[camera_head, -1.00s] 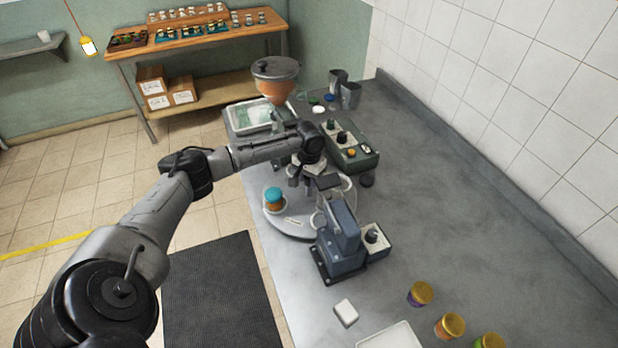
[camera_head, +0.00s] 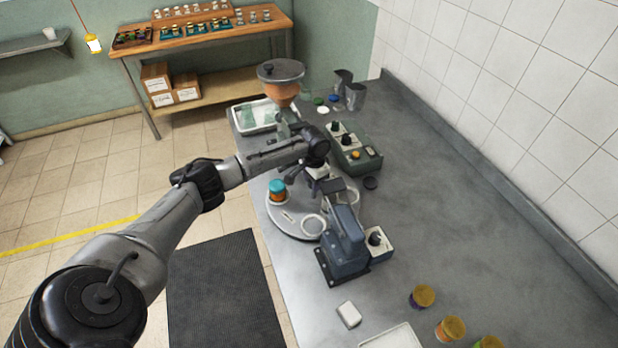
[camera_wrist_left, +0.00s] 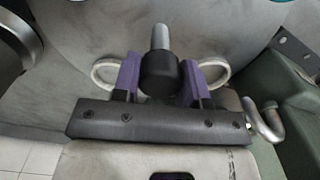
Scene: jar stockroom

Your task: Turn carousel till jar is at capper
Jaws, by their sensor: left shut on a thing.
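The round grey carousel (camera_head: 285,226) sits on the bench with an orange jar (camera_head: 277,196) under a teal lid on its left side. White ring seats show on it, one (camera_head: 313,225) close to the capper. The blue-grey capper (camera_head: 345,240) stands at its front right. In the wrist view my left gripper (camera_wrist_left: 159,80) has its purple fingers on both sides of a black knob (camera_wrist_left: 158,72) with a grey post, above the carousel plate, and is shut on it. In the head view my left arm covers the carousel's back part. My right gripper is out of view.
A hopper (camera_head: 281,80) and a green control box (camera_head: 354,147) stand behind the carousel. A white block (camera_head: 348,314) and several lidded jars, one with a purple body (camera_head: 422,296), are at the front. The right of the bench is clear.

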